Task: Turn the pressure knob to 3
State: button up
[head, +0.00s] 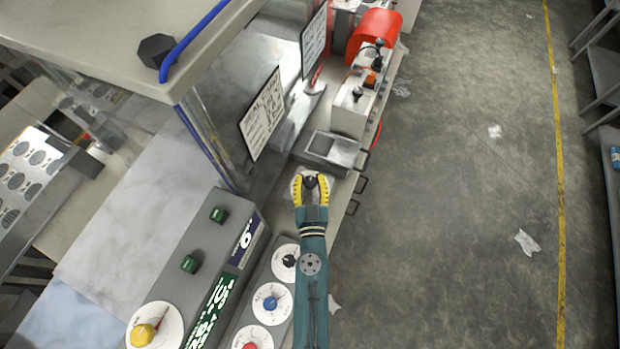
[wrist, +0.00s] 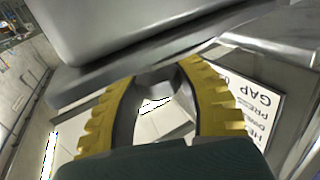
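My gripper (head: 312,181) reaches out over the bench edge, just in front of a grey metal tray. Its yellow fingers are apart. In the wrist view my gripper (wrist: 165,76) shows a gap between its fingertips, with pale surfaces beyond. A dark rounded piece shows between the fingers in the head view; I cannot tell whether it is a knob or held. The control box has a black knob (head: 289,261), a blue knob (head: 271,303) and a red knob (head: 250,346) on white dials. I cannot read which is pressure. My arm partly covers the black knob's dial.
A grey panel to the left has green switches (head: 218,215) and a yellow knob (head: 143,335). The metal tray (head: 345,150) and upright signs (head: 262,115) stand close beyond my gripper. A red roll (head: 374,34) is farther back. Open floor (head: 450,200) lies right.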

grip_shut()
jog(key=shift+a+r+m+h+p, duration=0.1)
jog(key=shift+r+m+h+p, duration=0.05)
jog(key=shift+m+h+p, duration=0.55)
jog(key=m+h+p, duration=0.1)
jog(key=h, duration=0.1)
jog(key=shift+r+h+p, duration=0.2)
jog(key=shift+h+p, duration=0.2)
jog(key=shift+f+m+g+h+p, duration=0.1)
jog(key=shift+m+g+h+p, duration=0.4)
jog(key=shift+m+h, duration=0.5)
jog(key=shift+f+m+g+h+p, duration=0.1)
jog(key=shift+m+g+h+p, duration=0.5)
jog(key=shift+h, duration=0.7)
jog(key=o, duration=0.9)
grip_release()
jog(key=shift+f, duration=0.1)
